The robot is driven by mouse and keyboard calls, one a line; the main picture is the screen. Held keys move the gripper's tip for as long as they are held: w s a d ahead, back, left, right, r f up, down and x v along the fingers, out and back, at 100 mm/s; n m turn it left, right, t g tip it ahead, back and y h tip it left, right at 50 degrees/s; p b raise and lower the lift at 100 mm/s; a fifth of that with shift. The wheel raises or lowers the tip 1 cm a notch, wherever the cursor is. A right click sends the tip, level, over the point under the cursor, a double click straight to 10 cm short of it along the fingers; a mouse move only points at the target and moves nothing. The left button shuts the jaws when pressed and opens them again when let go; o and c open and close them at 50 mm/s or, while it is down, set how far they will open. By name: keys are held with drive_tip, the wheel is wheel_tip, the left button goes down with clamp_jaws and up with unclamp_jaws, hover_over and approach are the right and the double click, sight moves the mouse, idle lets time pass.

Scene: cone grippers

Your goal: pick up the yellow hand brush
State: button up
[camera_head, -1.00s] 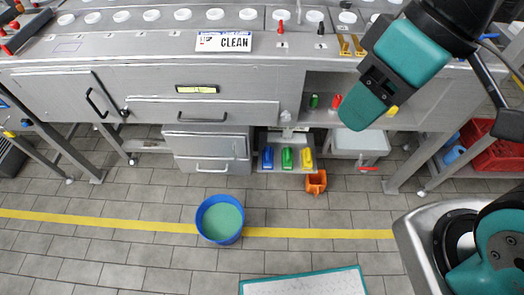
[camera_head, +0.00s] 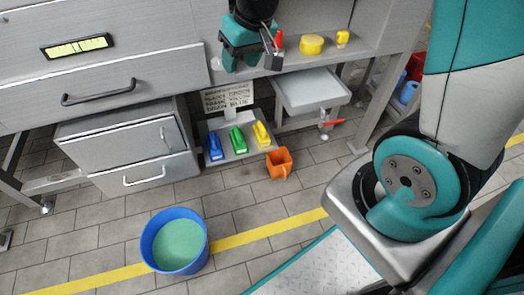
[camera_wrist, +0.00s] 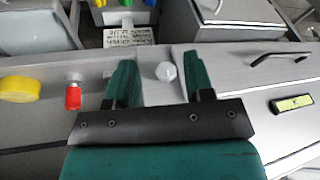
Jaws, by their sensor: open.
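The yellow hand brush (camera_head: 261,134) stands in a low rack under the counter, right of a green one (camera_head: 238,139) and a blue one (camera_head: 215,147). In the wrist view only part of the yellow brush (camera_wrist: 99,3) shows at the top edge. My gripper (camera_head: 250,62) is above the rack, in front of the counter's shelf and well clear of the brush. In the wrist view its two teal fingers (camera_wrist: 159,62) are apart and nothing is held. A white knob (camera_wrist: 166,71) shows between them, farther off.
An orange container (camera_head: 280,163) stands on the floor right of the rack. A yellow round item (camera_head: 311,44) and a red item (camera_wrist: 73,97) are on the shelf. A blue bucket (camera_head: 175,241) stands on open floor.

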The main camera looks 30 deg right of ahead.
drive_tip(key=w+d+f+m+h+b, duration=0.1)
drive_tip(key=w+d+f+b, duration=0.3)
drive_tip(key=f, duration=0.5)
drive_tip(key=w+d+f+m+h+b, duration=0.1)
drive_tip(key=d+f+b, duration=0.45)
drive_tip(key=f, duration=0.35)
drive_tip(key=w+d+f+m+h+b, duration=0.1)
drive_tip(key=w+d+f+m+b, duration=0.15)
drive_tip(key=d+f+b, duration=0.5)
drive_tip(key=b, duration=0.5)
approach(262, 126)
drive_tip(key=shift+n+t, duration=0.4)
drive_tip(key=shift+n, duration=0.05)
drive_tip(key=f, duration=0.4)
drive_tip(key=shift+w+d+f, duration=0.1)
drive_tip(key=shift+d+f, duration=0.2)
drive_tip(key=shift+d, duration=0.05)
drive_tip(key=b+x, duration=0.1)
drive_tip(key=x, duration=0.1)
drive_tip(key=b+x, duration=0.3)
drive_tip(key=x, duration=0.1)
drive_tip(key=shift+w+a+r, duration=0.1)
drive_tip(key=shift+w+a, duration=0.05)
drive_tip(key=shift+w, duration=0.15)
drive_tip(key=shift+r, duration=0.15)
drive_tip(key=shift+c, duration=0.5)
clamp_jaws()
